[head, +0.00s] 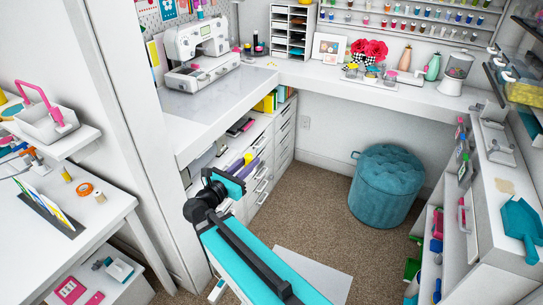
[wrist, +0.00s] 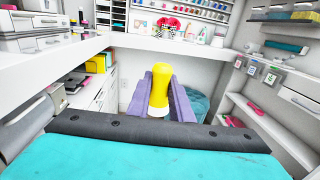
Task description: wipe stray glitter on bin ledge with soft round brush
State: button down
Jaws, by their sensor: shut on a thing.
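My gripper (head: 251,166) is at the centre left, in front of the white drawers; its purple fingers also show in the wrist view (wrist: 171,98). They are shut on a yellow, rounded piece with a white band, apparently the brush (wrist: 160,88). It stands upright between the fingers; its bristles cannot be made out. In the head view only a small bit of yellow shows at the fingers. A tan patch, likely the glitter (head: 504,187), lies on the white ledge (head: 488,212) at the right, well away from my gripper.
A teal dustpan (head: 520,230) lies on the right ledge near the patch. A teal tufted ottoman (head: 386,187) stands on the carpet under the back counter. A sewing machine (head: 201,52) stands on the left counter (head: 205,112). Carpet between the drawers and ottoman is clear.

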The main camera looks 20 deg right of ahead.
jog(key=s+a+n+t, duration=0.1)
jog(key=a, duration=0.6)
jog(key=shift+y, duration=0.4)
jog(key=shift+s+f, duration=0.1)
jog(key=shift+f, duration=0.05)
